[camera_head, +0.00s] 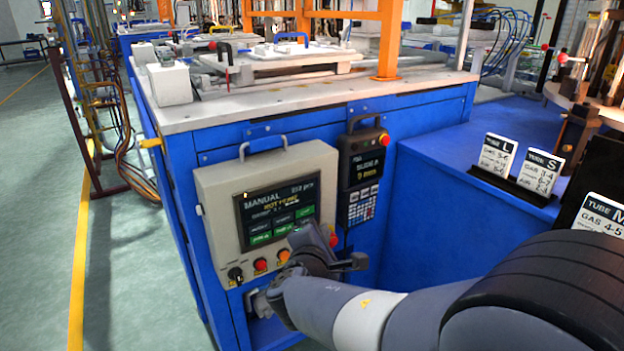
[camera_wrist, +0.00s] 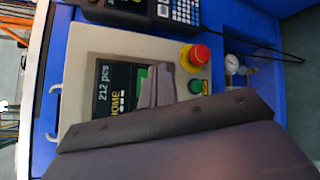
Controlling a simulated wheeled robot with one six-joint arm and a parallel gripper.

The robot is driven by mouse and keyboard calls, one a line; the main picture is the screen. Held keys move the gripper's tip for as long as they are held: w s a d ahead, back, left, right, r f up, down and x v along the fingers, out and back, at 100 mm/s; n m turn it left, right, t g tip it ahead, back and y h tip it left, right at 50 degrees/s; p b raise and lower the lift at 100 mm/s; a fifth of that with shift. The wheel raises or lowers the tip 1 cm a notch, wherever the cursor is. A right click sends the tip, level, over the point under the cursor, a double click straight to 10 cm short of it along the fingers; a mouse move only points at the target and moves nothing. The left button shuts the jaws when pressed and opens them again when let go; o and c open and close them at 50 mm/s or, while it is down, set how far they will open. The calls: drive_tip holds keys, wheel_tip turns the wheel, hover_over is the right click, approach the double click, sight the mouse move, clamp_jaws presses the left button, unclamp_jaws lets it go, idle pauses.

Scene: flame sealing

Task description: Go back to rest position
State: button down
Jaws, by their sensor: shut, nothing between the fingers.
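My gripper (camera_head: 322,254) is in front of the lower right part of the grey control panel (camera_head: 226,190). It is shut and empty. Its dark body hides the panel's lower right corner and some of its buttons. In the wrist view my gripper's fingers (camera_wrist: 157,87) cover part of the panel's screen (camera_wrist: 118,88). The panel also shows in the wrist view (camera_wrist: 75,78), turned sideways. I cannot tell whether the fingers touch the panel.
The blue machine cabinet (camera_head: 285,130) carries the panel and a dark keypad unit (camera_head: 362,170). A red emergency button (camera_wrist: 199,55) and a green button (camera_wrist: 195,87) sit beside the screen. Tube cards (camera_head: 497,155) stand on the right. Green floor (camera_head: 120,270) is clear at left.

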drive_tip(key=p, duration=0.1)
drive_tip(key=w+p, duration=0.1)
drive_tip(key=p, duration=0.1)
drive_tip(key=shift+w+a+r+p, duration=0.2)
drive_tip(key=shift+a+r+p, duration=0.1)
drive_tip(key=shift+a, duration=0.1)
drive_tip(key=shift+s+d+f+b, duration=0.1)
drive_tip(key=shift+s+d+b, duration=0.25)
drive_tip(key=shift+s+d, duration=0.35)
drive_tip(key=shift+s+d+f+b, duration=0.1)
drive_tip(key=shift+s+d+b, duration=0.25)
drive_tip(key=shift+s, duration=0.55)
drive_tip(key=shift+s+d+f+b, duration=0.1)
drive_tip(key=shift+s+d+b, duration=0.2)
drive_tip(key=shift+s+d, duration=0.4)
drive_tip(key=shift+a, duration=0.2)
drive_tip(key=w+a, duration=0.1)
drive_tip(key=w+a+b, duration=0.1)
drive_tip(key=w, duration=0.1)
drive_tip(key=w+a, duration=0.1)
drive_tip(key=shift+w+f, duration=0.2)
drive_tip(key=shift+w, duration=0.05)
drive_tip(key=r+p, duration=0.1)
drive_tip(key=p, duration=0.1)
drive_tip(key=shift+a+p, duration=0.1)
drive_tip(key=shift+p, duration=0.3)
